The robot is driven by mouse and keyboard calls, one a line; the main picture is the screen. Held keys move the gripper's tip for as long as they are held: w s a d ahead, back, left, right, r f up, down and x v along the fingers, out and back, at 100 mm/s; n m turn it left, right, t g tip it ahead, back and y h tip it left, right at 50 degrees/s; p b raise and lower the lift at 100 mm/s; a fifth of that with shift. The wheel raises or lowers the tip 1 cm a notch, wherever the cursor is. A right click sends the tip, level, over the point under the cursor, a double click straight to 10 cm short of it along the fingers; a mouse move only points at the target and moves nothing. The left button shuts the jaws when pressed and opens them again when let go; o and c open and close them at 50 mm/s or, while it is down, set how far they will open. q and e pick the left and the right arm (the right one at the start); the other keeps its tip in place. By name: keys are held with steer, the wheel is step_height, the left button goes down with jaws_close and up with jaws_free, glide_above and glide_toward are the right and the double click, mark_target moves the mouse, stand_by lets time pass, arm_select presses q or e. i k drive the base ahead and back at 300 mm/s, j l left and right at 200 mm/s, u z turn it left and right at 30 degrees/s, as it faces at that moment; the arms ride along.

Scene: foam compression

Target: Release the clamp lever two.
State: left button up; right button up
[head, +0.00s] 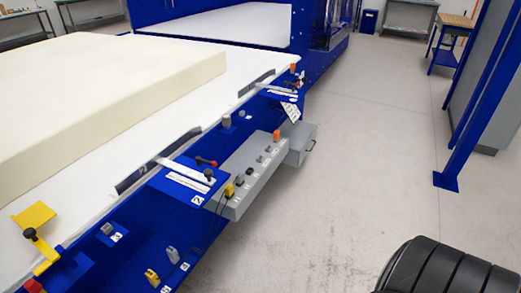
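The clamp by the label that looks like a 2 (197,199) is on the blue machine edge, near the middle of the head view. It has pale flat bars (184,174), a black knob (208,174) and a short lever with a red end (206,161). A dark strip (132,181) lies along the white bed beside it. I cannot tell from this view whether the lever is locked or released. Neither of my grippers is in view.
A large cream foam block (110,95) lies on the white bed. A grey control box (245,172) sits right of the clamp. Another clamp (277,88) is farther along, and a yellow one (36,217) nearer.

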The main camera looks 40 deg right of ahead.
mark_target(199, 161)
steer(key=z, duration=0.85)
